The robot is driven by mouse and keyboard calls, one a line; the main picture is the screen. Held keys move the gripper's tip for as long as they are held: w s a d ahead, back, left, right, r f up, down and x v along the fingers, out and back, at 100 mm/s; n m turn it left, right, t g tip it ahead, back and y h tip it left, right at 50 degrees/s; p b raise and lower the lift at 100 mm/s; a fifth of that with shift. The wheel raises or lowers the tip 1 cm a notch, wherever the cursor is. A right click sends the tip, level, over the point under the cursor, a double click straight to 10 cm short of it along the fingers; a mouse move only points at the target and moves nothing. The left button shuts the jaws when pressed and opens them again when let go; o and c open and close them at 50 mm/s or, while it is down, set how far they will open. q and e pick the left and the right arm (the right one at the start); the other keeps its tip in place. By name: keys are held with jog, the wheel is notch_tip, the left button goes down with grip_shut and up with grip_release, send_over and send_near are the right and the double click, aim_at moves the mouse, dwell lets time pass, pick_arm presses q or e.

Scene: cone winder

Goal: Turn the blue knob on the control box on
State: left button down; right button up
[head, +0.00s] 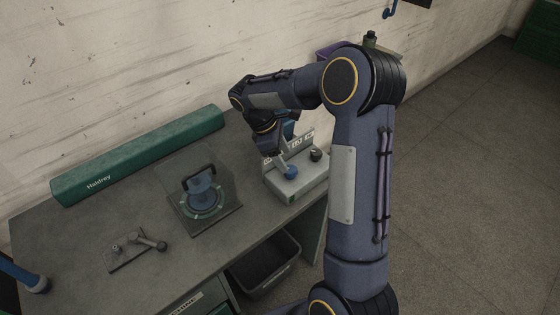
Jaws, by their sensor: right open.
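The control box (312,180) is a pale box at the right end of the workbench, with small labels along its raised back. The blue knob (291,173) is on its top near the front left, and a black knob (316,155) is to the right of it. My right gripper (284,164) is open and points down over the box. Its visible finger is close to the blue knob; I cannot tell whether it touches it. The wrist hides part of the box's back left. My left gripper is not in view.
A clear-cased unit with a blue part (203,190) stands left of the box. A small plate with a metal lever (148,242) lies further left. A long green case (140,155) lies along the wall. A dark bin (265,265) is below the bench edge (245,250).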

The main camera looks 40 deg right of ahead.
aim_at(290, 169)
jog(key=shift+x, duration=2.35)
jog(key=shift+c, duration=0.4)
jog(key=c, duration=0.9)
jog(key=shift+w, duration=0.1)
